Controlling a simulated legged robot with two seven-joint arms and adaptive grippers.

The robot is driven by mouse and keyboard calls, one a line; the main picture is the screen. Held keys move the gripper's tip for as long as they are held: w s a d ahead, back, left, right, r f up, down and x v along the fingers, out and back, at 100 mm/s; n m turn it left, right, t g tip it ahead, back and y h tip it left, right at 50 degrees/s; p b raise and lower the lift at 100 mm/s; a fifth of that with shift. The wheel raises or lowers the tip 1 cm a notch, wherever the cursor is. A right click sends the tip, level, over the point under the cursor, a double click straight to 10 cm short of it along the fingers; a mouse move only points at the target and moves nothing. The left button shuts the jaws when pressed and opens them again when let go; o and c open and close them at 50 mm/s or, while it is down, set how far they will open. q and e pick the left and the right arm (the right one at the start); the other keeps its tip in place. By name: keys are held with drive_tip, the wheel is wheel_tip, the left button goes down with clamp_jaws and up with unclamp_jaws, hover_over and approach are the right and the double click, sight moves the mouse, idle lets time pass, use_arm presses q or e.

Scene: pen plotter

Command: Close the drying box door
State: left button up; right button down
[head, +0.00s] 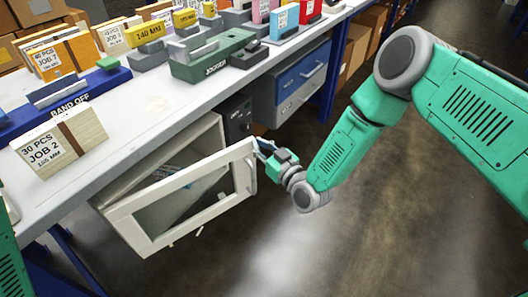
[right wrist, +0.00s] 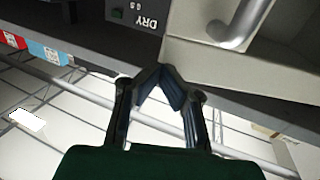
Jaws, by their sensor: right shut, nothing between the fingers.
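The drying box (head: 213,130) is a pale box under the worktable. Its door (head: 150,206), a pale frame around a dark window, stands open towards the floor side, and the box's inside shows behind it. A handle (head: 253,170) is at the door's right end. My right gripper (head: 262,147) is at the door's upper right corner, its fingers shut and empty. In the right wrist view, the shut fingertips (right wrist: 160,80) are close to the corner of a pale panel with a handle (right wrist: 240,20); I cannot tell if they touch. My left gripper is out of view.
A dark control panel (head: 235,118) adjoins the box. A blue-and-grey cabinet (head: 298,82) stands beyond it under the table. The white tabletop (head: 130,97) above holds card stacks, including Job 2 (head: 60,141), and a green clamp-like fixture (head: 212,57). The floor (head: 330,240) in front is mostly clear.

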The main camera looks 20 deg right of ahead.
drive_tip(key=w+a+n+g+y+b, duration=0.1)
drive_tip(key=w+a+n+y+b, duration=0.1)
drive_tip(key=w, duration=0.6)
drive_tip(key=a+y+b, duration=0.1)
drive_tip(key=b, duration=0.1)
drive_tip(key=shift+g+b, duration=0.35)
drive_tip(key=shift+g, duration=0.05)
